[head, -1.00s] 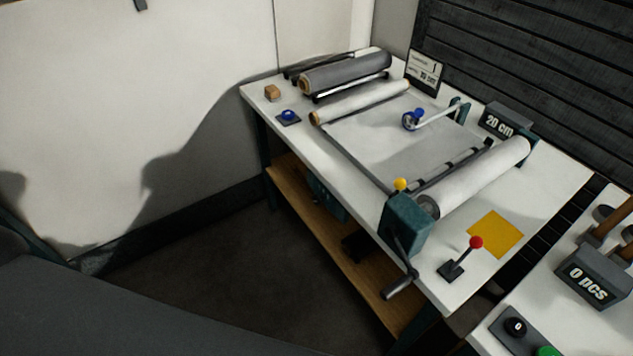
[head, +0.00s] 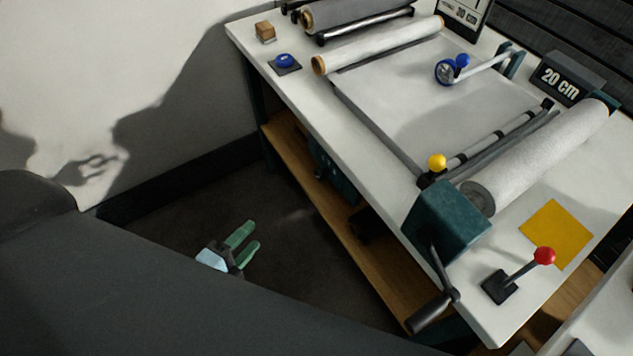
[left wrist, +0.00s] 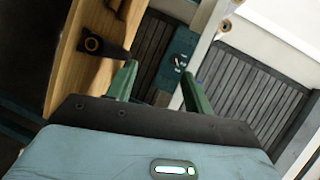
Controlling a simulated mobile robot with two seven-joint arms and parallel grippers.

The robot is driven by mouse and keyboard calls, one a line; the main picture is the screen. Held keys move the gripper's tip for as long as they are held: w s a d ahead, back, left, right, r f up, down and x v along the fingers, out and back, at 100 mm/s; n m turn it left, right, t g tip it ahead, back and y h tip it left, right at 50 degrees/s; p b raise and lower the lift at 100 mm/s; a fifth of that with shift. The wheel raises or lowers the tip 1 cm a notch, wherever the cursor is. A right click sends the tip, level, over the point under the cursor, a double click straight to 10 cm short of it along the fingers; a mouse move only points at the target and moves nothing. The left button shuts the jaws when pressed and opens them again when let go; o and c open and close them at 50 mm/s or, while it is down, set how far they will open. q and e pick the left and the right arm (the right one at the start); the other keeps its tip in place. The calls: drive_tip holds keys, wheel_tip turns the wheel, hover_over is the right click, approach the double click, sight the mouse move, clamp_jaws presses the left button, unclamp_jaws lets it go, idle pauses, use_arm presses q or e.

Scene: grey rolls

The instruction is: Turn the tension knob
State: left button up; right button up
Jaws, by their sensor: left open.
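A round blue knob (head: 285,61) sits on a small dark plate near the far left corner of the white table (head: 385,105). I see no label that names it as the tension knob. My left gripper (head: 248,236), with green fingers, is open and empty, low over the floor in front of the table and well apart from the knob. Its two fingers also show apart in the left wrist view (left wrist: 157,72), where I cannot make out the knob. My right gripper is in neither view.
A wooden block (head: 265,31) stands beside the blue knob. White rolls (head: 540,155), a hand crank (head: 432,310), a yellow-tipped lever (head: 437,161) and a red-tipped lever (head: 545,256) are on the table. A wooden shelf (head: 330,205) runs below. Dark floor lies open before it.

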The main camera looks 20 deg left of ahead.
use_arm(q)
drive_tip(key=w+d+m+t+h+b, duration=0.1)
drive_tip(key=w+m+h+b, duration=0.4)
drive_tip(key=m, duration=0.6)
drive_tip(key=m+g+h+b, duration=0.2)
drive_tip(key=m+h+b, duration=0.15)
drive_tip(key=m, duration=1.05)
approach(317, 177)
drive_tip(key=w, duration=0.1)
drive_tip(key=shift+y, duration=0.35)
drive_tip(key=x, duration=0.7)
drive_tip(key=shift+d+r+p, duration=0.15)
drive_tip(key=shift+d+p, duration=0.15)
drive_tip(key=shift+d, duration=0.15)
drive_tip(key=c, duration=0.9)
drive_tip(key=shift+c, duration=0.2)
